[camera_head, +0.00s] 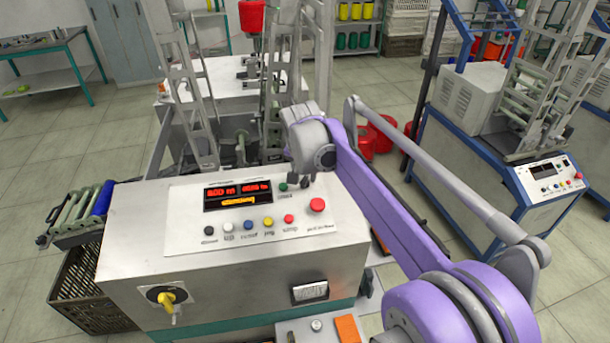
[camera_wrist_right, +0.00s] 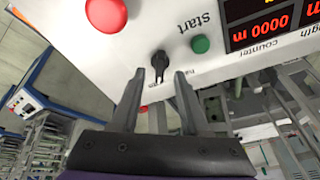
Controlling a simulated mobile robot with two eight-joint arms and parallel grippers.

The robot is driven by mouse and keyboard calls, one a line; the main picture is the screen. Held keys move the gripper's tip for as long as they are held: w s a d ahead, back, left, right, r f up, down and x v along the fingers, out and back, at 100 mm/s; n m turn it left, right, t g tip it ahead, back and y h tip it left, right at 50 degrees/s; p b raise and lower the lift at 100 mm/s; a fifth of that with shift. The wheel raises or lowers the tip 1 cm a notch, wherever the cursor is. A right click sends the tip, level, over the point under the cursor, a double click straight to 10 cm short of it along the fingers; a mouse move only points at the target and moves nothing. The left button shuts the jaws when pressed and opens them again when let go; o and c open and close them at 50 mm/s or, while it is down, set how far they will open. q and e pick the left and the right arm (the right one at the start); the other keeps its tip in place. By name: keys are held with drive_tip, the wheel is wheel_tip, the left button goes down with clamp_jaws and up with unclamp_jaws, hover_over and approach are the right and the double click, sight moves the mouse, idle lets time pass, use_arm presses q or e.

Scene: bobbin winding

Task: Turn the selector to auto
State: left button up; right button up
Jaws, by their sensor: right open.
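The selector (camera_wrist_right: 160,64) is a small black knob on the white panel, beside the green start button (camera_wrist_right: 201,44). In the right wrist view its pointer lies roughly along the picture's vertical. My right gripper (camera_wrist_right: 159,76) is open, with one fingertip on each side of the knob; I cannot tell whether they touch it. Part of the lettering near the knob is hidden by the fingers, so its setting is not readable. In the head view the right gripper (camera_head: 306,180) is over the panel's upper right and mostly hides the selector. My left gripper is not in view.
The control panel (camera_head: 185,220) also carries a red display (camera_head: 237,194), a row of coloured buttons and a large red button (camera_head: 317,205) close by. A yellow-handled switch (camera_head: 167,298) is on the cabinet front. Metal frames stand behind the panel.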

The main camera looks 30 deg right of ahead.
drive_tip(key=v, duration=0.9)
drive_tip(key=shift+s, duration=0.1)
drive_tip(key=s+a+f+n, duration=0.1)
drive_tip(key=s+a+f, duration=0.1)
drive_tip(key=s+f, duration=0.1)
drive_tip(key=s+a+f+n, duration=0.2)
drive_tip(key=s+a, duration=0.1)
drive_tip(key=s, duration=0.1)
drive_tip(key=s+a+f+n+t+y, duration=0.1)
drive_tip(key=s+a+f+n, duration=0.1)
drive_tip(key=s+f, duration=0.1)
drive_tip(key=shift+s+a+f, duration=0.25)
drive_tip(key=shift+s+f, duration=0.1)
drive_tip(key=shift+s, duration=0.2)
drive_tip(key=s+a+f+n+t+y, duration=0.1)
drive_tip(key=s+a+f+n, duration=0.4)
drive_tip(key=s+f, duration=0.6)
drive_tip(key=shift+s+f+y, duration=0.3)
drive_tip(key=shift+s+f, duration=0.05)
drive_tip(key=shift+f, duration=0.15)
drive_tip(key=shift+d, duration=0.1)
